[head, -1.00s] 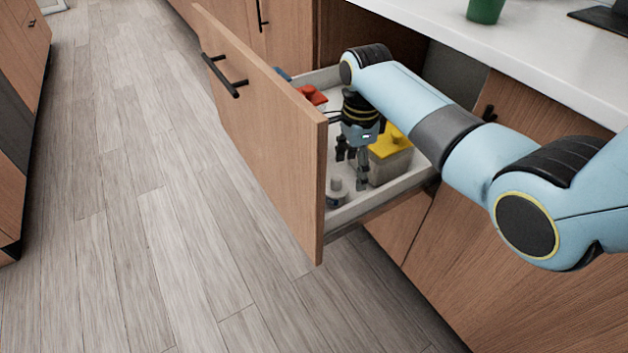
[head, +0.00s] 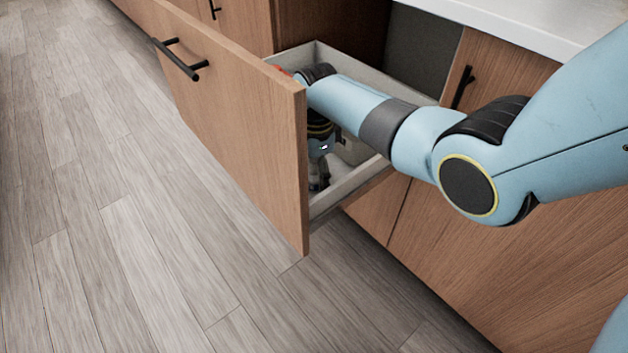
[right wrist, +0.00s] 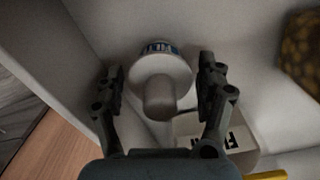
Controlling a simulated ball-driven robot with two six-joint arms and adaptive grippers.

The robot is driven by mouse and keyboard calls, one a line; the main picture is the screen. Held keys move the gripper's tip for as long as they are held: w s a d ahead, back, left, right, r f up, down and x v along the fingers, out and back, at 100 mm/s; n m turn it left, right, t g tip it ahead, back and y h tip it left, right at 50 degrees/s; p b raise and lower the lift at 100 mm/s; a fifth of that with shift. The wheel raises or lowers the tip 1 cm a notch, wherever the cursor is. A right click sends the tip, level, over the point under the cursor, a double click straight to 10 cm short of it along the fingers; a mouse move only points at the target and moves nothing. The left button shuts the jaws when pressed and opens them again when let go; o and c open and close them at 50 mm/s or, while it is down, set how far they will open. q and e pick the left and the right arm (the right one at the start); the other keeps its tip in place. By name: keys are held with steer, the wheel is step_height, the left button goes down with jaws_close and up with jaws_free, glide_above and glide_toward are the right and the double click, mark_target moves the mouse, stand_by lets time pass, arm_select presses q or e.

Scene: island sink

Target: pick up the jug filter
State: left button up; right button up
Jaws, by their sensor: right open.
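The jug filter (right wrist: 160,88) is a pale, round piece with a knob-like stem facing the camera and a blue-and-white label at its far end. In the right wrist view it is between the two fingers of my right gripper (right wrist: 160,68), which are open with a gap on each side. In the head view my right gripper (head: 316,180) reaches down inside the open drawer (head: 352,180), mostly hidden by the drawer front and my arm. I cannot clearly make out the filter there. My left gripper is in no view.
In the right wrist view a pale box (right wrist: 240,138) with dark lettering sits close beside the right finger, and a speckled brown-yellow thing (right wrist: 303,50) lies at upper right. The drawer front (head: 235,125) stands tall close to my gripper. The counter (head: 510,25) is above right.

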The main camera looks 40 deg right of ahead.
steer(key=shift+f, duration=0.8)
steer(key=shift+r, duration=0.1)
steer(key=c, duration=1.2)
